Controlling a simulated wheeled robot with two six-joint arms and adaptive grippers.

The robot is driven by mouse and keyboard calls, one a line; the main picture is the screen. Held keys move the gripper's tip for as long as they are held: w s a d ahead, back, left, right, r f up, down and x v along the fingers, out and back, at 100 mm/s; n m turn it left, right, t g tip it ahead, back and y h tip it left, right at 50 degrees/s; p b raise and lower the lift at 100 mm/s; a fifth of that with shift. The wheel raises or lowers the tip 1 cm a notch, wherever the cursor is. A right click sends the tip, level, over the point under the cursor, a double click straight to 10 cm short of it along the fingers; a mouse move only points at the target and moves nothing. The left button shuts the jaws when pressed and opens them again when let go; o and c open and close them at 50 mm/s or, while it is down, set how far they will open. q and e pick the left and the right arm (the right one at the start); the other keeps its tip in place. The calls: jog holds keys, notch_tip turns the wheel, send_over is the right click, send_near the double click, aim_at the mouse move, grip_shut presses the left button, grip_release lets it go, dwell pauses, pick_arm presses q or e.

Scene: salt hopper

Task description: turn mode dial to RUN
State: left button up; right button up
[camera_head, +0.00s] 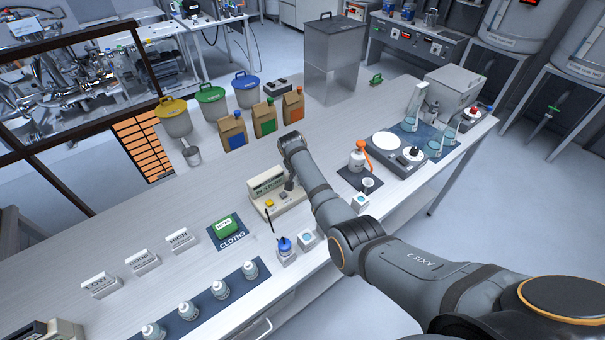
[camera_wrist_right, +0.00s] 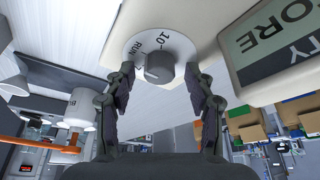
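The mode dial (camera_wrist_right: 160,66) is a grey round knob on a white disc marked "10" and "RUN" in the right wrist view. It sits on a cream device with a green display (camera_wrist_right: 280,40), which also shows in the head view (camera_head: 258,198). My right gripper (camera_wrist_right: 160,72) is open, with one finger on each side of the knob. Small gaps show between fingers and knob. Which mark the knob points to is not clear. My left gripper is not in view.
A small blue-topped bottle (camera_head: 284,245) stands in front of the device. Paper bags (camera_head: 265,118) stand behind it. A green cloth pack (camera_head: 226,226) lies to the left.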

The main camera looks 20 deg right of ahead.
jog(key=shift+r, duration=0.1)
jog(key=v, duration=1.1)
jog(key=shift+r, duration=0.4)
jog(key=shift+s, duration=0.1)
